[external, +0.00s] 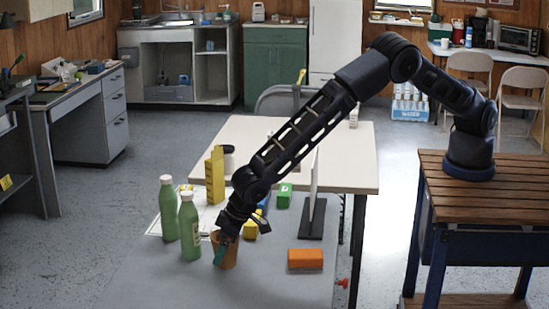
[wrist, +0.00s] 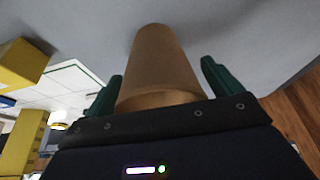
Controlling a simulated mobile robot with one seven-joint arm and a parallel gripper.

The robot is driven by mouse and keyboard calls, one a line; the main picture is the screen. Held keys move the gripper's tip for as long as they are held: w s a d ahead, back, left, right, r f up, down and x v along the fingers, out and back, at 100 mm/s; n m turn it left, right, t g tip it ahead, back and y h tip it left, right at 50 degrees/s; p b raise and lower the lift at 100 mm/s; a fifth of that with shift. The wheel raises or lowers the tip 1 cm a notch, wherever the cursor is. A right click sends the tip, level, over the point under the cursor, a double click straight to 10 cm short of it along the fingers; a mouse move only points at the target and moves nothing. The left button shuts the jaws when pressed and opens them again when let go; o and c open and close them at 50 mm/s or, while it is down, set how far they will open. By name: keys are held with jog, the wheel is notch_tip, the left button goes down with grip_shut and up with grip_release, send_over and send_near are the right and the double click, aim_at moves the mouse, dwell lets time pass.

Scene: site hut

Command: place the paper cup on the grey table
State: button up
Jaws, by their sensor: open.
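The brown paper cup (external: 231,255) stands upright on the grey table (external: 165,283), near its front. My gripper (external: 221,250) is over the cup, pointing down, with a green finger showing at the cup's side. In the wrist view the cup (wrist: 162,70) lies between the two green fingers of my gripper (wrist: 160,72), its wide end towards the palm. The fingers are open, with gaps visible beside the cup. The cup's far side is hidden.
Two green bottles (external: 189,222) stand just left of the cup. A yellow box (external: 215,175), a yellow block (external: 250,228) and a green block (external: 285,195) are behind it. An orange block (external: 305,259) and a dark-based upright panel (external: 312,218) are to the right.

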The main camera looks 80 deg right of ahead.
jog(key=v, duration=1.1)
jog(key=shift+s+r, duration=0.1)
jog(key=shift+r, duration=0.2)
jog(key=shift+r, duration=0.1)
